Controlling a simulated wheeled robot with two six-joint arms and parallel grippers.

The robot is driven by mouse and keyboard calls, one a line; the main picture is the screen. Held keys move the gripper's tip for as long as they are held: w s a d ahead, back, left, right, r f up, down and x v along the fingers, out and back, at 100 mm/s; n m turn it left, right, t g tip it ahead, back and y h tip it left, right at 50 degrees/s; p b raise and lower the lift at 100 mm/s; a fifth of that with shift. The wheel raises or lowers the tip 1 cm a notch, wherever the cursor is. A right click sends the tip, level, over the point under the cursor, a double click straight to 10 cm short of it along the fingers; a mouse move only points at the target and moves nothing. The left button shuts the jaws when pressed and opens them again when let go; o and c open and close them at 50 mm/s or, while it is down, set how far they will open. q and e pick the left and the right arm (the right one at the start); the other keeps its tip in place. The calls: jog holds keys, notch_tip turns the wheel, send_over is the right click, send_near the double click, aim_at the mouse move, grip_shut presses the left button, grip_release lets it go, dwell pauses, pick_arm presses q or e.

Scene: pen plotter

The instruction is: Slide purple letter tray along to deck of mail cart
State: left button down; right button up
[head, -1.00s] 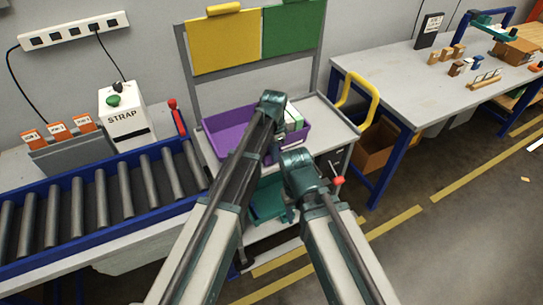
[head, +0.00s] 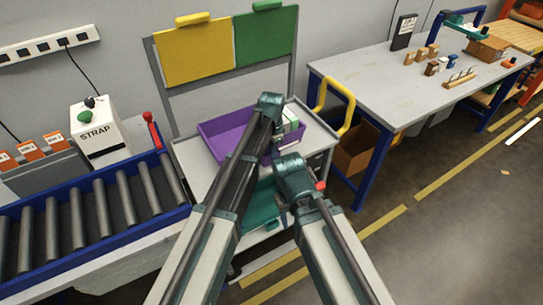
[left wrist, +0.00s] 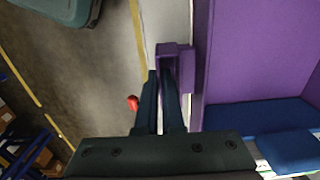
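The purple letter tray (head: 212,138) lies on the grey top deck (head: 195,168) of the mail cart, with bare deck on its left. Small white and green items sit in its right end. My left gripper (head: 277,138) is at the tray's near side, partly hidden by its wrist. In the left wrist view the fingers (left wrist: 162,78) are closed around a purple handle (left wrist: 186,70) on the tray's outer wall (left wrist: 200,60). My right arm ends at a teal wrist (head: 290,165) in front of the cart; its fingers cannot be made out.
A blue roller conveyor (head: 95,205) stands left of the cart, with a STRAP box (head: 98,130) behind it. The cart has a yellow handle (head: 348,105) at its right and yellow and green boards (head: 193,52) behind.

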pick_arm(q)
jog(key=c, duration=1)
grip_release()
jog(key=shift+o, duration=0.2)
jog(key=shift+r, duration=0.1)
notch_tip(320, 180, up, 14)
jog(key=p, duration=1.3)
jog(key=shift+p, duration=0.4)
jog(key=shift+f, duration=0.2)
